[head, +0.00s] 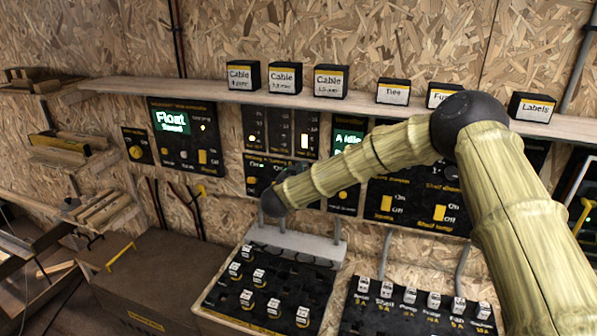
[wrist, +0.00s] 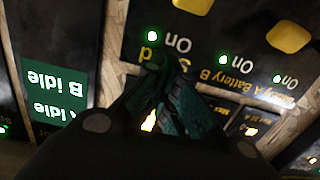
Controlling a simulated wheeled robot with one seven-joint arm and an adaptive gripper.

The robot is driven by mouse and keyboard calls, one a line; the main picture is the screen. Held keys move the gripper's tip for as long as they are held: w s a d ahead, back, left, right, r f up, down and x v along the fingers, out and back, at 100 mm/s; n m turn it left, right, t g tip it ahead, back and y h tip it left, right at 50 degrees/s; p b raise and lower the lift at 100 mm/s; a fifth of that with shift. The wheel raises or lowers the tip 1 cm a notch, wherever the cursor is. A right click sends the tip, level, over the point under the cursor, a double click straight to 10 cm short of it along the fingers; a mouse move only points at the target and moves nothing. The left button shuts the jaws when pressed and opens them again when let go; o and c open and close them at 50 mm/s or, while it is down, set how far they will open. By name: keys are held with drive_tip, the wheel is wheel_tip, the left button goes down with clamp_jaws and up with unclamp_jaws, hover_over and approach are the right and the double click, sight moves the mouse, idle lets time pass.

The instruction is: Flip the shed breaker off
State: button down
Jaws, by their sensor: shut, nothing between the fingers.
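The breaker panel (head: 420,309) is at the bottom right of the head view, with a row of white-tipped switches. The second switch from the left (head: 384,290) has a small label that seems to read Shed; I cannot tell its position surely. My gripper (wrist: 165,82) shows in the wrist view with its dark fingers together and nothing between them. It is in front of the wall panels, away from the breaker row. In the head view its fingers cannot be made out at the end of my arm. The breakers do not show in the wrist view.
Another panel of white-tipped switches (head: 255,296) stands left of the breaker panel. A green A idle / B idle screen (wrist: 60,90) and yellow switches (wrist: 289,37) are close to my fingers. A shelf (head: 210,92) with labelled boxes runs above. A brown chest (head: 150,280) stands lower left.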

drive_tip(key=shift+w+d+f, duration=0.15)
drive_tip(key=shift+w+f, duration=0.05)
drive_tip(key=shift+w, duration=0.1)
drive_tip(key=shift+s+a+f+p, duration=0.1)
drive_tip(key=shift+s+f+p, duration=0.2)
drive_tip(key=shift+f, duration=0.25)
drive_tip(key=shift+s+a+f+p, duration=0.1)
drive_tip(key=shift+s+f+p, duration=0.1)
drive_tip(key=shift+f+p, duration=0.25)
drive_tip(key=shift+s+a+f+p, duration=0.1)
drive_tip(key=shift+s+f+p, duration=0.15)
drive_tip(key=shift+f, duration=0.4)
drive_tip(key=shift+f, duration=0.1)
